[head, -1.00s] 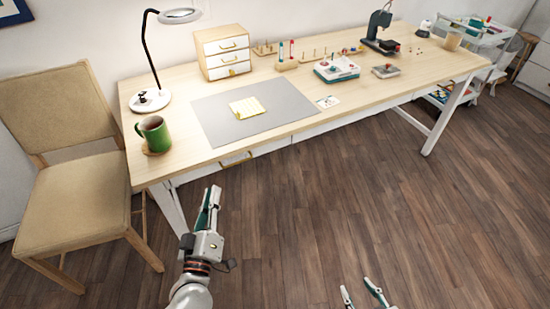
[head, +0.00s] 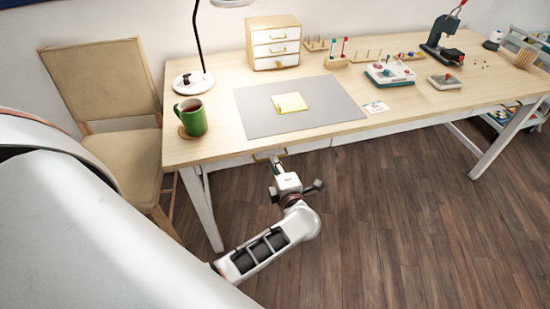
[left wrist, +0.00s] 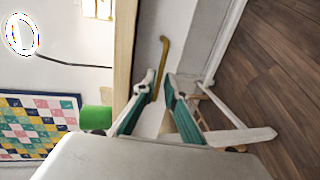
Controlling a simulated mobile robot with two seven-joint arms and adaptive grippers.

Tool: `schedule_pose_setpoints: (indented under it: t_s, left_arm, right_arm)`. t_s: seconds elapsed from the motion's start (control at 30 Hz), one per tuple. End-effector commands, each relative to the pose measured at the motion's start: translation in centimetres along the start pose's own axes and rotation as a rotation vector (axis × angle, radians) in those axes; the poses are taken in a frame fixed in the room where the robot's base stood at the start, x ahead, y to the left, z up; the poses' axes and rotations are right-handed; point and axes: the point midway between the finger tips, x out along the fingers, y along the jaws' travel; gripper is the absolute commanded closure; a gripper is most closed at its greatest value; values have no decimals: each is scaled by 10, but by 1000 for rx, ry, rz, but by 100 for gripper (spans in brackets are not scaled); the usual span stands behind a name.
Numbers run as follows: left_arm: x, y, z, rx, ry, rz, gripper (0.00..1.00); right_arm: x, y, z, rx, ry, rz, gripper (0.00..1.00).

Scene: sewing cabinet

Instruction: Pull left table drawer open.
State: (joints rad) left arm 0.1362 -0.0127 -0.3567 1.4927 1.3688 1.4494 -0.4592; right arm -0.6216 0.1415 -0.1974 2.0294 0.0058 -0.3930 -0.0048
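The left table drawer (head: 232,162) is a white front under the wooden desk top and looks shut. Its brass handle (head: 268,154) shows just below the desk edge. In the left wrist view the handle (left wrist: 164,48) is a yellow bar. My left gripper (head: 277,164) is at the handle. In the left wrist view its green-and-white fingers (left wrist: 161,78) are apart, and the lower part of the handle lies between or just beyond the tips. Contact cannot be told. My right gripper is out of view.
The desk (head: 215,146) holds a green mug (head: 193,117), a lamp (head: 194,83), a grey mat (head: 252,116) and a small drawer box (head: 273,42). A beige chair (head: 105,80) stands left of the desk. The floor (head: 400,220) in front is clear.

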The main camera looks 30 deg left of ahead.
Motion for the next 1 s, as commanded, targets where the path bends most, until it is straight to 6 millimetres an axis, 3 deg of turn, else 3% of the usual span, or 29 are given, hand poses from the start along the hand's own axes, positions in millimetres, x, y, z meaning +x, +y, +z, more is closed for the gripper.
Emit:
schedule_pose_setpoints:
  t_s: [0.1, 0.3, 0.6, 0.67, 1.0]
  left_arm:
    - [18, 0, 0, 3, 0, 2, 89]
    - [35, 0, 0, 2, 0, 1, 89]
    - [37, 0, 0, 1, -1, 1, 89]
    - [37, 0, 0, 1, -1, 1, 100]
    - [36, 0, 0, 1, -1, 0, 100]
  right_arm:
    - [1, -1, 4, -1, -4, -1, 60]
    - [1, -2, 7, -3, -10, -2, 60]
    - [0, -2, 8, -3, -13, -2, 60]
    - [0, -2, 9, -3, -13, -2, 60]
    - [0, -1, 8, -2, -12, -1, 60]
